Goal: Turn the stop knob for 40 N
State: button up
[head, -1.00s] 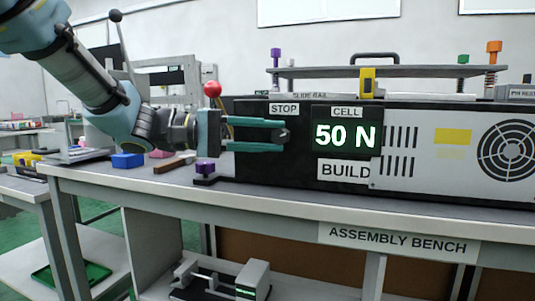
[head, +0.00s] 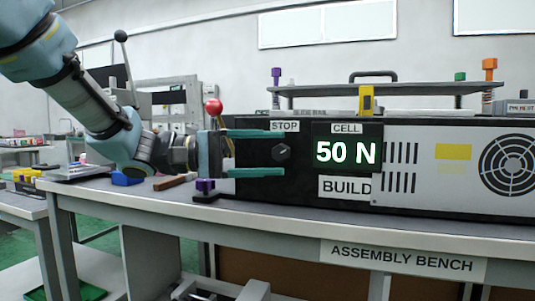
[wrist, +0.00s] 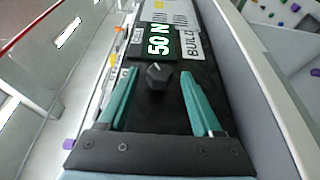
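The stop knob (head: 281,153) is a small dark knob on the black front of the machine, under the STOP label (head: 285,126). It also shows in the wrist view (wrist: 158,76), with a light mark on its face. The CELL display (head: 346,152) beside it reads 50 N. My gripper (head: 258,153) has teal fingers and is open. In the wrist view its fingers (wrist: 160,88) lie to either side of the knob, with clear gaps. Whether the tips reach the knob's depth is hard to tell.
A red ball-topped lever (head: 213,107) and a purple block (head: 205,185) are close to my gripper. A BUILD label (head: 346,187) sits below the display. A vented grey panel (head: 455,170) is at right. The ASSEMBLY BENCH (head: 270,224) runs below.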

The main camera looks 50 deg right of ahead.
jog(key=v, duration=1)
jog(key=shift+w+a, duration=0.25)
jog(key=shift+w, duration=0.05)
jog(key=w+a+f+n+t+y, duration=0.1)
jog(key=w+a+f+n+t, duration=0.1)
jog(key=a+f+t, duration=0.3)
jog(key=w+a+f+n+y, duration=0.1)
jog(key=w+a+f+n, duration=0.1)
jog(key=f, duration=0.5)
jog(key=w+a+f+n+t+y, duration=0.25)
jog(key=a+f, duration=0.35)
jog(key=a, duration=0.5)
jog(key=w+a+f+n+t+y, duration=0.1)
jog(key=w+a+f+t+y, duration=0.35)
jog(key=a, duration=0.65)
jog(key=w+a+f+n+t+y, duration=0.1)
jog(key=w+a+f+t+y, duration=0.15)
jog(key=a+f, duration=0.6)
jog(key=a+r+p, duration=0.1)
jog(key=r+p, duration=1.2)
jog(key=r, duration=0.1)
jog(key=a+r+p, duration=0.2)
jog(key=r+p, duration=1.1)
jog(key=r, duration=0.1)
jog(key=shift+w+a+r+t+p, duration=0.15)
jog(key=shift+w+a+t+p, duration=0.1)
jog(key=shift+w+t+p, duration=0.1)
